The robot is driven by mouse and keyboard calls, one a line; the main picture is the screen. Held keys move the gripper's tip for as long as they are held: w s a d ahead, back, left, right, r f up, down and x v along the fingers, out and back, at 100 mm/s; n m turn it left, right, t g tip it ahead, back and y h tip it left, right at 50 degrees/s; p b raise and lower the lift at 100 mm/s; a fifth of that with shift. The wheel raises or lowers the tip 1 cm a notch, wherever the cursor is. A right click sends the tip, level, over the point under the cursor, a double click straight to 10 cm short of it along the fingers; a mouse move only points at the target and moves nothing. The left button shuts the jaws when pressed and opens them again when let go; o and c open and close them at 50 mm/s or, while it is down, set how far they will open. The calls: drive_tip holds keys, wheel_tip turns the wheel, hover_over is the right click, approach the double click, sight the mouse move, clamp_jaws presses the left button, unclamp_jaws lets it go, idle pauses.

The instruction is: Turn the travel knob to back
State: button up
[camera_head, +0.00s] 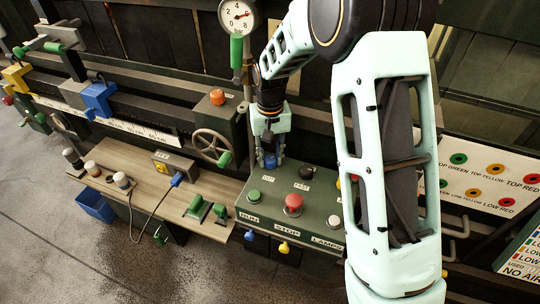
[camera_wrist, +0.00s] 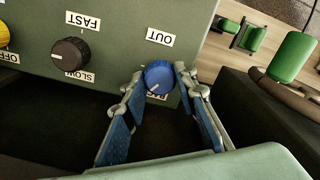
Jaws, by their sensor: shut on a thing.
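The travel knob (camera_wrist: 159,75) is blue and sits on the green control panel (camera_wrist: 118,60) in the wrist view, between an OUT label (camera_wrist: 160,37) and a label by its other side that is partly hidden by the knob and a finger. A pale pointer mark shows on the knob's lower left edge, towards the partly hidden label. My gripper (camera_wrist: 160,80) has a finger on each side of the knob and is shut on it. In the head view, my gripper (camera_head: 269,148) comes down from above at the panel's back edge, with the blue knob (camera_head: 270,161) between its fingers.
A black FAST/SLOW knob (camera_wrist: 70,54) is beside the travel knob, with a yellow knob (camera_wrist: 3,34) beyond. The panel carries a green button (camera_head: 254,195) and a red button (camera_head: 293,203). A handwheel (camera_head: 211,145) with a green handle stands left of my gripper.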

sight(270, 158)
drive_tip(key=n, duration=0.6)
drive_tip(key=shift+n+p, duration=0.3)
drive_tip(key=shift+p, duration=0.1)
idle(0.3)
drive_tip(key=o, duration=1.2)
drive_tip(key=shift+c, duration=0.2)
wheel_tip(270, 158, up, 12)
